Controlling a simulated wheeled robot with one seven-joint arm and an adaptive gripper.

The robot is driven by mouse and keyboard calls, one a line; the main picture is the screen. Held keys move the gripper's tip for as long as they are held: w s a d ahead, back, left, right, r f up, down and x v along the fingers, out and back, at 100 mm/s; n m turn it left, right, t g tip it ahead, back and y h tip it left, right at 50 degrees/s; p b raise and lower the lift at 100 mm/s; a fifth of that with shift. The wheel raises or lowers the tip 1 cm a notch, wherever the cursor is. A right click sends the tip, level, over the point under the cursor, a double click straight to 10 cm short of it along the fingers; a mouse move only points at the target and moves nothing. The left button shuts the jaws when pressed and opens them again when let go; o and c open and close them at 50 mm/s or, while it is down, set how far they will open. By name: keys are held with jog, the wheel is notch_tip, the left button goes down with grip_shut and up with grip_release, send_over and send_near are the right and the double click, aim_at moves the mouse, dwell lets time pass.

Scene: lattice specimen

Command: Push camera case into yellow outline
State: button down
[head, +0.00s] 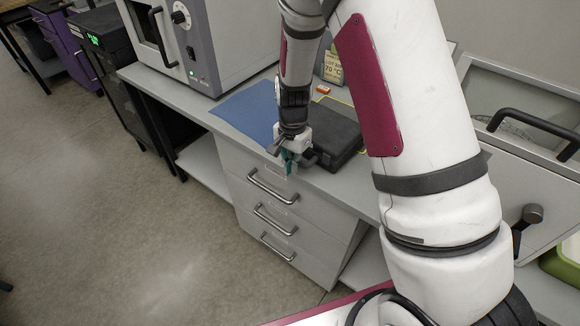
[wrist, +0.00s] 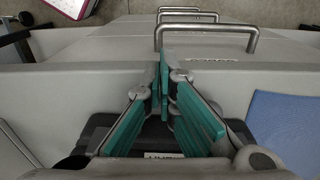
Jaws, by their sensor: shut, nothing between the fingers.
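The black camera case (head: 334,136) lies flat on the grey bench top, to the right of a blue mat. A thin yellow line (head: 345,101) of the outline shows just behind the case; the rest is hidden by the case and my arm. My gripper (head: 290,168) has its teal fingers together and empty. It is at the bench's front edge, at the near left side of the case; whether they touch is unclear. In the wrist view the closed fingers (wrist: 165,88) point toward the drawer handles, with a dark part of the case (wrist: 100,128) below them.
The blue mat (head: 243,108) lies left of the case and shows in the wrist view (wrist: 285,125). A grey oven-like instrument (head: 205,50) stands behind left. A labelled bottle (head: 333,66) and small orange item (head: 323,89) are behind the case. Drawers with handles (head: 273,187) lie below.

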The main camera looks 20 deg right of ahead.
aim_at(322, 136)
jog(key=w+d+b, duration=0.2)
jog(key=d, duration=0.2)
jog(key=w+d+b, duration=0.2)
jog(key=w+d, duration=0.1)
jog(key=w+d+b, duration=0.2)
jog(key=w+d, duration=0.1)
jog(key=d, duration=0.1)
jog(key=shift+w+d+f, duration=0.1)
jog(key=shift+w+d, duration=0.15)
jog(key=shift+d, duration=0.1)
jog(key=shift+w+d, duration=0.1)
jog(key=shift+d, duration=0.15)
